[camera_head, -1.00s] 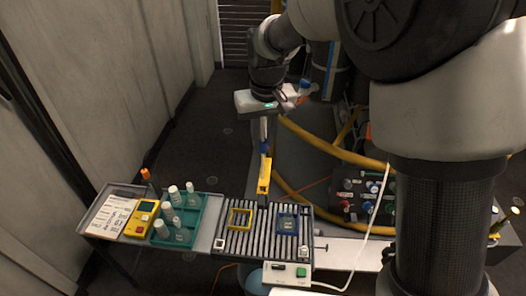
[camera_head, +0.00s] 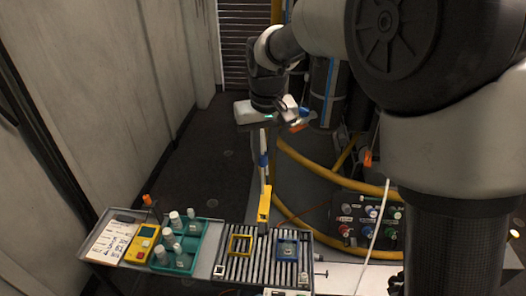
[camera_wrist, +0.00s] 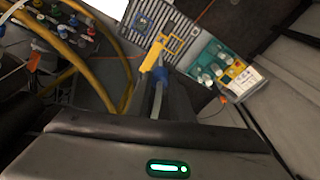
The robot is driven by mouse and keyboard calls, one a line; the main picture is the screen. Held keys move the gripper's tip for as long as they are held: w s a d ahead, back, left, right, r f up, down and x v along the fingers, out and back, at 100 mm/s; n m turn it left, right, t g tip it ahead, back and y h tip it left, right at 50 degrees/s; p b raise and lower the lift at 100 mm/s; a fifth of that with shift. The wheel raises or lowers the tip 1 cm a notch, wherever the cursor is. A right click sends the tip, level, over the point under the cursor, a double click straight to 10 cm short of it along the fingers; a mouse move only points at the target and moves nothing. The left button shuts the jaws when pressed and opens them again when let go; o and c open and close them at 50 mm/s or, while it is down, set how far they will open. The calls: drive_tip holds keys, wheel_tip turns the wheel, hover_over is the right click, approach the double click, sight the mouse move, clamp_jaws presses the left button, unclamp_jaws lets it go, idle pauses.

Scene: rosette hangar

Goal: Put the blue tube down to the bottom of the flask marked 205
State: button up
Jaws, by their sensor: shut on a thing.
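In the wrist view the blue section (camera_wrist: 161,76) and yellow body (camera_wrist: 152,54) stand out beyond the pale shaft. White-capped flasks (camera_head: 175,218) stand in a teal rack (camera_head: 187,267) to the left, apart from the held piece. Their numbers cannot be read, so I cannot tell which is 205.
A yellow frame (camera_head: 231,246) and a blue frame (camera_head: 287,241) sit on the roller bench (camera_head: 258,268). A yellow meter (camera_head: 142,244) and a paper sheet (camera_head: 110,240) lie left of the rack. Yellow hoses (camera_head: 320,165) and a knob panel (camera_head: 365,213) stand at the right.

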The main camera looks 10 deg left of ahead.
drive_tip(key=shift+r+p, duration=1.1)
drive_tip(key=shift+r, duration=3.1)
drive_tip(key=w+d+f+b, duration=0.1)
drive_tip(key=d+f+b, duration=0.2)
drive_tip(key=f, duration=0.8)
drive_tip(key=w+d+f+b, duration=0.2)
drive_tip(key=f+b, duration=0.3)
drive_tip(key=f, duration=0.7)
drive_tip(key=w+d+f+b, duration=0.1)
drive_tip(key=d+f+b, duration=0.3)
drive_tip(key=f, duration=0.7)
drive_tip(key=shift+w+f, duration=0.3)
drive_tip(key=shift+w, duration=0.05)
drive_tip(key=shift+f, duration=0.15)
drive_tip(key=shift+f, duration=0.2)
drive_tip(key=shift+f+b, duration=0.1)
drive_tip(key=shift+b, duration=0.25)
